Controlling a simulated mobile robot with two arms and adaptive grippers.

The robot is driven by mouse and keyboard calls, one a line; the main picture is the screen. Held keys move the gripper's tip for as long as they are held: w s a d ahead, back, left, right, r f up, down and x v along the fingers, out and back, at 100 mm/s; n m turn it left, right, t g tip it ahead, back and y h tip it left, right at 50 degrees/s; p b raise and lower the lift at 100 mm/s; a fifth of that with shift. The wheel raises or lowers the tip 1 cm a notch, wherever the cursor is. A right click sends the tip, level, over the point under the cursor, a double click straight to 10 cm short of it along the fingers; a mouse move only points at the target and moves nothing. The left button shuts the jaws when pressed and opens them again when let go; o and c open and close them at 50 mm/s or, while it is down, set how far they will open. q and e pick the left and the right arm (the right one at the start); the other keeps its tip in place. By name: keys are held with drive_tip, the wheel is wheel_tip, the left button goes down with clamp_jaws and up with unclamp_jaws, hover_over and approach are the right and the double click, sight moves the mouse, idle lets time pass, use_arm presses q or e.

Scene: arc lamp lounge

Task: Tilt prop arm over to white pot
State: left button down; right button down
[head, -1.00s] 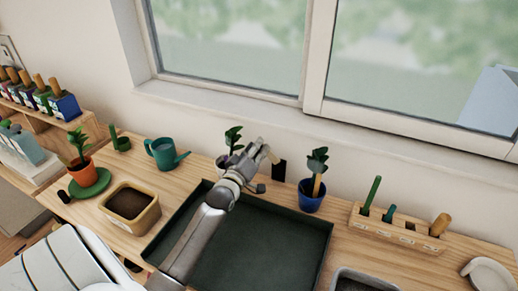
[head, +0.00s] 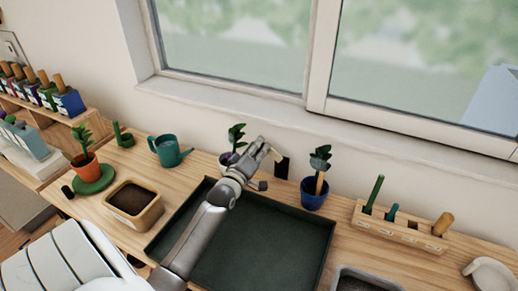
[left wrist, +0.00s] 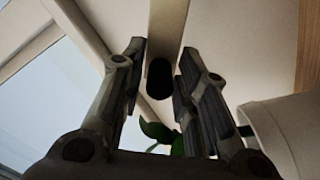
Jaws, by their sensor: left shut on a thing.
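My left gripper (head: 262,148) is shut on the prop arm, above the back edge of the dark tray. The pale prop arm (head: 276,155) shows just past the fingertips. In the left wrist view, its bar with a dark end (left wrist: 168,30) lies between the fingers (left wrist: 160,65). A white curved wall at the right of the left wrist view (left wrist: 285,125) looks like this pot. My right gripper is not in view.
A black upright piece (head: 282,168) stands beside my gripper. A blue pot (head: 312,200) with a plant is right of it. The dark tray (head: 265,245) is empty. A wooden tool rack (head: 400,232) is at right.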

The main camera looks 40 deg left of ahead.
use_arm(q)
drive_tip(key=shift+s+a+f+g, duration=0.2)
drive_tip(key=shift+a+f+g, duration=0.1)
drive_tip(key=shift+f, duration=0.25)
drive_tip(key=c, duration=1.4)
unclamp_jaws()
drive_tip(key=shift+o, duration=0.4)
drive_tip(key=shift+a+r, duration=0.1)
drive_tip(key=shift+a, duration=0.1)
drive_tip(key=shift+s+d+r, duration=0.1)
drive_tip(key=shift+s+d, duration=0.05)
drive_tip(key=shift+d, duration=0.1)
drive_tip(key=v, duration=1.1)
drive_tip(key=shift+s+f, duration=0.3)
drive_tip(key=shift+s, duration=0.1)
drive_tip(key=shift+a, duration=0.1)
